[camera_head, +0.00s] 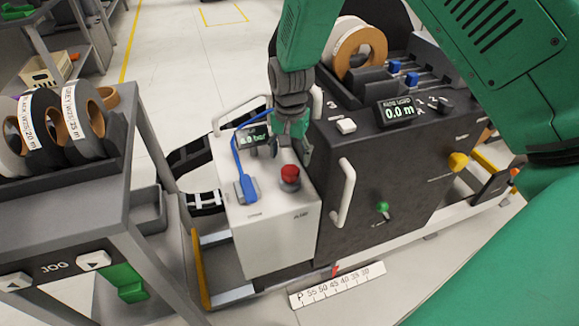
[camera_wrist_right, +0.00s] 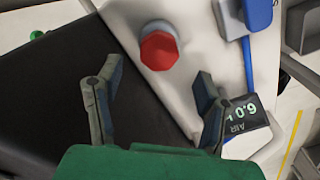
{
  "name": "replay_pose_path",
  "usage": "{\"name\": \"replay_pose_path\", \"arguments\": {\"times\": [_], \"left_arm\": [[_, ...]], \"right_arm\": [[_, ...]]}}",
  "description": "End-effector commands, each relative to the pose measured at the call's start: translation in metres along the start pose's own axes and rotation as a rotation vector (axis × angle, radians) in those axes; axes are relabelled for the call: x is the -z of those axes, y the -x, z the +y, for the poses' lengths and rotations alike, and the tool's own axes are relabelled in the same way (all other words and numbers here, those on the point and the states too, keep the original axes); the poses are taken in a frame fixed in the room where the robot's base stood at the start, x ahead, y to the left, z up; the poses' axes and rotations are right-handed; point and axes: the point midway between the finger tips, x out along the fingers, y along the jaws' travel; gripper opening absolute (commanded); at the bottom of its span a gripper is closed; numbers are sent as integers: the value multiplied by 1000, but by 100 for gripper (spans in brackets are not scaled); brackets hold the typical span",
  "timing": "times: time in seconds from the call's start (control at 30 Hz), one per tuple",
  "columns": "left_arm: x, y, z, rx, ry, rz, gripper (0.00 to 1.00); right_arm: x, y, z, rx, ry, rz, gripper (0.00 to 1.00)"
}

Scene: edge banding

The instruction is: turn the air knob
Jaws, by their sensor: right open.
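A red knob (camera_head: 290,174) stands on top of a white box (camera_head: 270,235) with lettering that seems to read AIR on it. The knob also shows as a faceted red cap in the right wrist view (camera_wrist_right: 159,50). A small display (camera_head: 253,137) behind it reads about 6.0 bar, and it shows in the wrist view with the word AIR (camera_wrist_right: 247,117). My right gripper (camera_head: 288,150) is open and empty, just behind the red knob in the head view. In the wrist view its fingers (camera_wrist_right: 158,72) are spread, with the knob beyond the gap between them. My left gripper is not in view.
A blue switch or plug (camera_head: 246,188) with a blue cable sits on the white box. A dark machine (camera_head: 400,170) with a white handle (camera_head: 343,195), a yellow knob (camera_head: 458,162) and a green knob (camera_head: 383,207) stands right of it. A grey rack (camera_head: 70,195) with tape rolls stands left.

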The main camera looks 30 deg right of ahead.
Motion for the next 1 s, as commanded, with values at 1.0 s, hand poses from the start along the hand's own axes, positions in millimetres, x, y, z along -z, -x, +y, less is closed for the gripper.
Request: {"name": "replay_pose_path", "arguments": {"times": [1.0], "left_arm": [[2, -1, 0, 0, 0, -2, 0]], "right_arm": [[0, 63, 0, -1, 0, -2, 62]]}}
